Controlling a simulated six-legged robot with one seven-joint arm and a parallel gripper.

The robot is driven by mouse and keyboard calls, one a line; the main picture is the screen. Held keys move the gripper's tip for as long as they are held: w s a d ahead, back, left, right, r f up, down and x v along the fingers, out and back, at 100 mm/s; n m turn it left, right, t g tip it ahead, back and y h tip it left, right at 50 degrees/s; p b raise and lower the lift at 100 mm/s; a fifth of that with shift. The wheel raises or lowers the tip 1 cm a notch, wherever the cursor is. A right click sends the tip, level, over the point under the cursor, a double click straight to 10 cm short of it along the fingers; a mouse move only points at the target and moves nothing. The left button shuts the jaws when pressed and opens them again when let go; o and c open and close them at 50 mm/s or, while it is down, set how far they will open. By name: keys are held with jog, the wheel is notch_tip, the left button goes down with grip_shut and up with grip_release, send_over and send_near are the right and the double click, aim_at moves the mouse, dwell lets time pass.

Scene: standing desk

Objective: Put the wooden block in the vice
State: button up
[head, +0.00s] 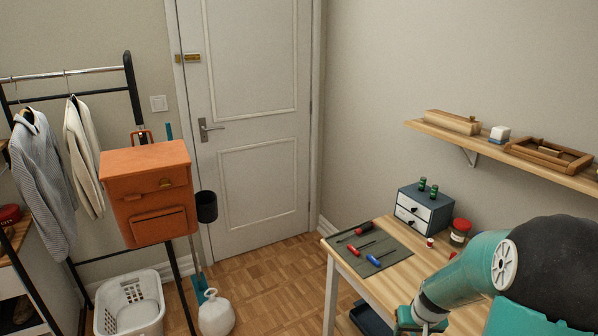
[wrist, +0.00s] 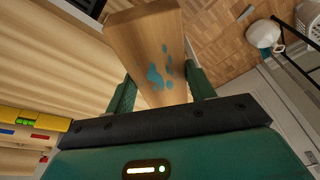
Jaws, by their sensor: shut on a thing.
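The wooden block (wrist: 148,40) is a light-brown bar with blue paint spots on one face. In the wrist view it sits between the two green fingers of my gripper (wrist: 160,75), which is shut on it. The block extends outward past the fingertips. In the head view my arm enters at the lower right, and I cannot make out the block there. I cannot make out the vice in either view.
The wooden desk (head: 391,287) holds a dark mat (head: 390,262) with several screwdrivers, a small drawer box (head: 425,210) and a red-lidded jar (head: 460,231). A yellow level (wrist: 33,121) shows at the wrist view's left. A wall shelf (head: 480,146) hangs above the desk.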

jog(key=w+a+f+n, duration=0.1)
jog(key=w+a+f, duration=0.2)
jog(key=a, duration=0.6)
jog(key=w+a+f+n, duration=0.1)
jog(key=w+a+f, duration=0.3)
jog(key=a, duration=0.5)
jog(key=shift+w+a+f, duration=0.2)
jog(key=shift+w, duration=0.75)
